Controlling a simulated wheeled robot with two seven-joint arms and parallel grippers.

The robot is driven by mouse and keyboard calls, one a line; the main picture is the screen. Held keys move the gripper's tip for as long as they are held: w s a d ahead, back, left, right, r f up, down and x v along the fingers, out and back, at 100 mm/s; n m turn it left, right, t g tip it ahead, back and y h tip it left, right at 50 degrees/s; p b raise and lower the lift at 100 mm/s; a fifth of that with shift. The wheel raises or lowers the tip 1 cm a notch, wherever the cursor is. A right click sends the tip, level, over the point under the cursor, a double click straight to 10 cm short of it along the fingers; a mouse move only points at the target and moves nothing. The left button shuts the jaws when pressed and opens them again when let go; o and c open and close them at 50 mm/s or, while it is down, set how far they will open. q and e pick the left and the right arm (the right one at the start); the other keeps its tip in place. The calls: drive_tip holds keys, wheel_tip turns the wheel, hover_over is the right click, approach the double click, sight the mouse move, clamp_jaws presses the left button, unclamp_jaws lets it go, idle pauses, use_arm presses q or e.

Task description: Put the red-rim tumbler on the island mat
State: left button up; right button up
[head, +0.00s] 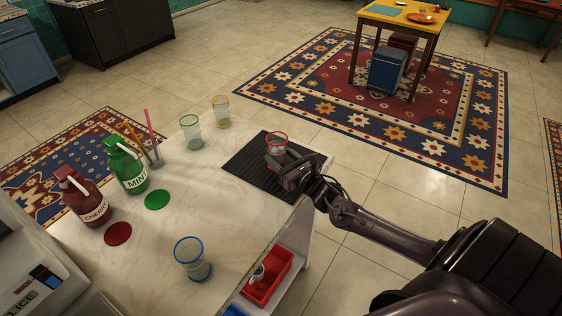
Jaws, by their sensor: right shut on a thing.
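The red-rim tumbler (277,140) is at the black ribbed island mat (248,171), over its far right part. My right gripper (279,160) is shut on the tumbler, reaching in from the right over the mat's right edge. The gripper hides the tumbler's lower part, so I cannot tell whether its base touches the mat. The tumbler looks upright. My left gripper is not in view.
Green-rim (191,131) and yellow-rim (221,111) tumblers stand left of the mat; a blue-rim tumbler (192,258) stands nearer. Mint (127,166) and cherry (83,195) bottles stand at the left. A red bin (268,277) sits below the counter's right edge.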

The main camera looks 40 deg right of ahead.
wheel_tip(320, 180, down, 2)
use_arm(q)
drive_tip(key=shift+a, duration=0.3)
use_arm(e)
drive_tip(key=shift+f, duration=0.2)
drive_tip(key=o, duration=1.1)
drive_tip(key=shift+c, duration=0.2)
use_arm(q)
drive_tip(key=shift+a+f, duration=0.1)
